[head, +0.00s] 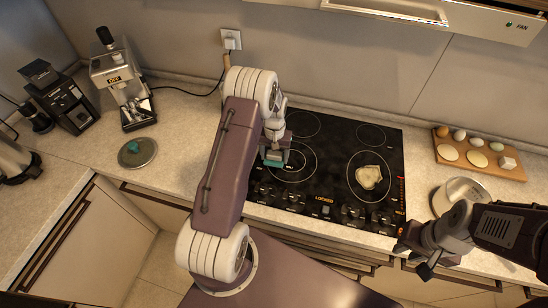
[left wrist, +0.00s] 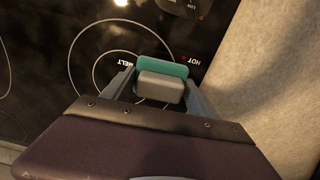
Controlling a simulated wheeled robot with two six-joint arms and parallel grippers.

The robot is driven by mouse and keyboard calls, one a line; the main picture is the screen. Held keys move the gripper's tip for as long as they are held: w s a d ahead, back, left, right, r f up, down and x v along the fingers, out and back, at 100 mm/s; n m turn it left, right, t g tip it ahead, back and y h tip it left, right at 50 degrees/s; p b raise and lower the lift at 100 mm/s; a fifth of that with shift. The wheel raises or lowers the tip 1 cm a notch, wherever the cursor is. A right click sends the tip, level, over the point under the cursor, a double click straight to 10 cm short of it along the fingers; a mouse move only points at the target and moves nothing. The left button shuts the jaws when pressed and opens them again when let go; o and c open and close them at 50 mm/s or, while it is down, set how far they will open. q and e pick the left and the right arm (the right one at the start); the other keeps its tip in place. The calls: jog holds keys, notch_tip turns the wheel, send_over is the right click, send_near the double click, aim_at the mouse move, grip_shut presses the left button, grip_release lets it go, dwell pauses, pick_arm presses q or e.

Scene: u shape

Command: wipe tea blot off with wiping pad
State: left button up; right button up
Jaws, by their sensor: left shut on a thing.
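The wiping pad is a grey block with a teal face (left wrist: 165,68); it also shows in the head view (head: 274,156). My left gripper (left wrist: 160,92) is shut on it, over the left part of the black cooktop (head: 330,190). I cannot tell whether the pad touches the glass. A pale cream blot (head: 369,177) lies on the right burner ring, to the right of the pad and apart from it; it is not in the left wrist view. My right gripper (head: 414,262) is low at the right, in front of the counter edge, its fingers apart and empty.
The glass between pad and blot looks clear.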

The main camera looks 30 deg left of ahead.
aim_at(276, 154)
pick_arm(q)
jog(key=r+p, duration=0.1)
jog(key=r, duration=0.2)
jog(key=shift+d+p, duration=0.4)
jog(key=shift+a+r+p, duration=0.15)
jog(key=shift+r+p, duration=0.3)
jog(key=shift+r, duration=0.05)
jog(key=shift+a+r+p, duration=0.15)
jog(key=shift+r+p, duration=0.25)
jog(key=shift+r, duration=0.45)
jog(key=shift+d+r+p, duration=0.15)
jog(key=shift+r+p, duration=0.1)
jog(key=shift+p, duration=0.1)
jog(key=shift+f, duration=0.1)
